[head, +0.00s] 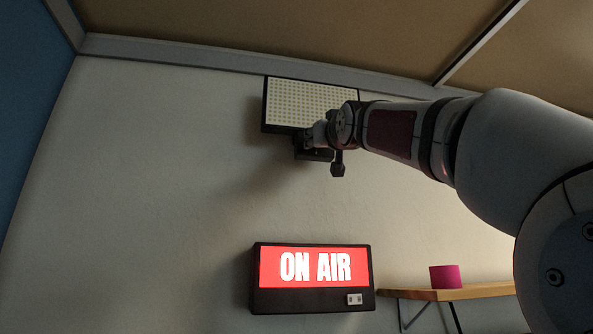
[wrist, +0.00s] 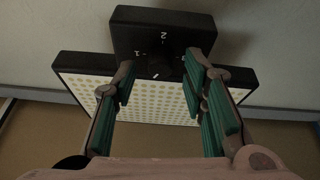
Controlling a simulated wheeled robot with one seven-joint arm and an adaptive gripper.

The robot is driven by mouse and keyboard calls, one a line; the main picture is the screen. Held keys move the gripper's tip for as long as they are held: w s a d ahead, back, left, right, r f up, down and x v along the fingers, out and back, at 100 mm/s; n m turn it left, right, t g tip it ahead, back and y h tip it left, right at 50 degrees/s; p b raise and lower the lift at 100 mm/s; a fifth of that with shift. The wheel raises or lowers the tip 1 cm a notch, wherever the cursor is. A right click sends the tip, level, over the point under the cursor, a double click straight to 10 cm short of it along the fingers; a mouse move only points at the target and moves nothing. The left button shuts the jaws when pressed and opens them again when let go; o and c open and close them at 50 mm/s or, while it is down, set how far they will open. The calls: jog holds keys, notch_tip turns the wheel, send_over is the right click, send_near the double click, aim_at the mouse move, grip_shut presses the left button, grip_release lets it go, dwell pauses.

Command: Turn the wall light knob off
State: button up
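The wall light (head: 308,101) is a dark-framed panel with a grid of pale dots, high on the wall in the head view. It also shows upside down in the wrist view (wrist: 160,102). Its black control box (wrist: 135,28) carries a small dark knob (wrist: 158,72) with a pale pointer line and white marks, including 1 and 2. My gripper (wrist: 158,70) is open, with one green-padded finger on each side of the knob and visible gaps between. In the head view my gripper is at the box below the panel, and my wrist hides the knob.
A lit red ON AIR sign (head: 315,280) hangs on the wall below. A wooden shelf (head: 455,293) with a magenta cylinder (head: 445,276) is at the lower right. The ceiling edge (head: 200,58) runs close above the light. The wall to the left is clear.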

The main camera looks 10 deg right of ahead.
jog(key=shift+c, duration=0.5)
grip_shut()
jog(key=shift+d+n, duration=0.15)
jog(key=shift+n, duration=0.45)
jog(key=shift+w+n+y, duration=0.1)
jog(key=shift+n+y, duration=0.2)
jog(key=shift+y, duration=0.1)
jog(key=shift+n+g+y+b, duration=0.2)
jog(key=shift+n+y+b, duration=0.75)
jog(key=shift+n, duration=0.7)
jog(key=shift+n+g+y+b, duration=0.2)
jog(key=shift+n+y+b, duration=0.55)
jog(key=shift+n+b, duration=0.65)
jog(key=shift+n, duration=0.55)
